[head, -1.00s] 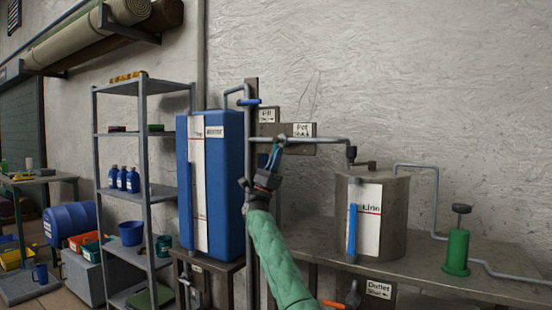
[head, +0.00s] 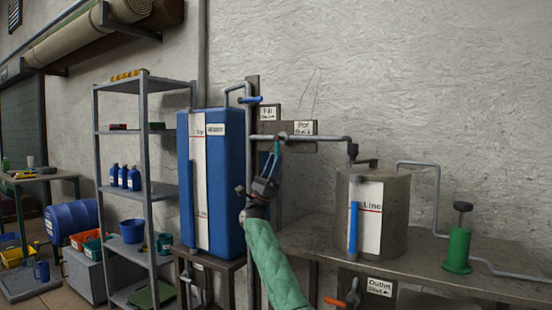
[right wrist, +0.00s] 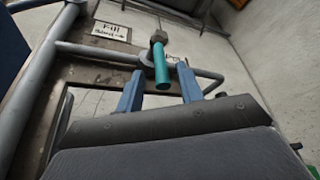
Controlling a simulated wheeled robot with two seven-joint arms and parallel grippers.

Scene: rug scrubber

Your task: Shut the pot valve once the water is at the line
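The pot valve's teal handle (head: 279,148) hangs down from the horizontal pipe under the Pot label (head: 303,128). My right gripper (head: 270,165) is just below the pipe, at the handle. In the right wrist view its two blue fingers (right wrist: 160,92) are apart, with the teal handle (right wrist: 162,68) between them near the tips and a gap showing on each side. The metal pot (head: 395,195) has a white gauge plate with a red line (head: 371,211). The blue column (head: 353,228) tops out slightly above that line as seen here. My left gripper is out of view.
A blue tank (head: 226,190) stands left of my right arm. The fill valve's blue handle (head: 252,100) is above. An orange outlet handle (head: 335,302) is below the bench (head: 460,275). A green pump (head: 458,250) stands right of the pot.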

